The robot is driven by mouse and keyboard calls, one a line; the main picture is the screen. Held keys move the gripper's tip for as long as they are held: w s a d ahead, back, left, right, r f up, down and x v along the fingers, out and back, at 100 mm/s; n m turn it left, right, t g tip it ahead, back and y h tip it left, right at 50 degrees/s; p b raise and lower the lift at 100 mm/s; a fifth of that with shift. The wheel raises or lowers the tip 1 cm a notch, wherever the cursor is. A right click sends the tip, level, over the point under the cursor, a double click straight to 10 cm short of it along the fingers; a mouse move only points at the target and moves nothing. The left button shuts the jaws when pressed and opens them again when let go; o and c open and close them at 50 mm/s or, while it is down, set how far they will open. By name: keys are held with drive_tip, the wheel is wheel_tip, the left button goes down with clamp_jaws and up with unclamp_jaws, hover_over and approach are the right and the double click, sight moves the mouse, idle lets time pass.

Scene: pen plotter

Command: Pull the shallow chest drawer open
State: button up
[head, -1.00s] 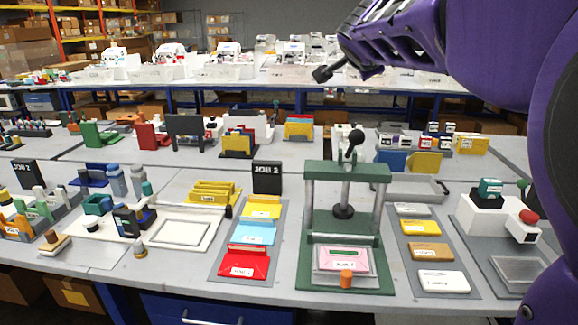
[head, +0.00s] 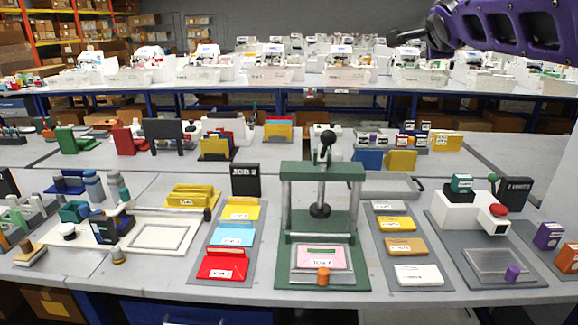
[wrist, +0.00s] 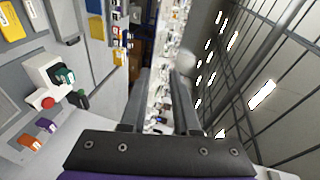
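A blue chest front (head: 205,314) shows under the table's front edge at the bottom of the head view, left of centre. I cannot tell which part is the shallow drawer. My gripper (wrist: 160,78) shows two dark fingers apart with nothing between them. In the head view my gripper (head: 432,32) is at the upper right, raised high above the tables and far from the chest.
The work table (head: 150,275) above the chest holds a green press (head: 320,171), coloured trays, a white stamping device (head: 462,208) and a black sign (head: 245,180). Cardboard boxes (head: 55,303) sit below at left.

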drive_tip(key=d, duration=0.1)
drive_tip(key=d+f, duration=0.1)
drive_tip(key=s+d, duration=0.1)
drive_tip(key=shift+d+f, duration=0.1)
drive_tip(key=shift+f, duration=0.2)
drive_tip(key=shift+g, duration=0.3)
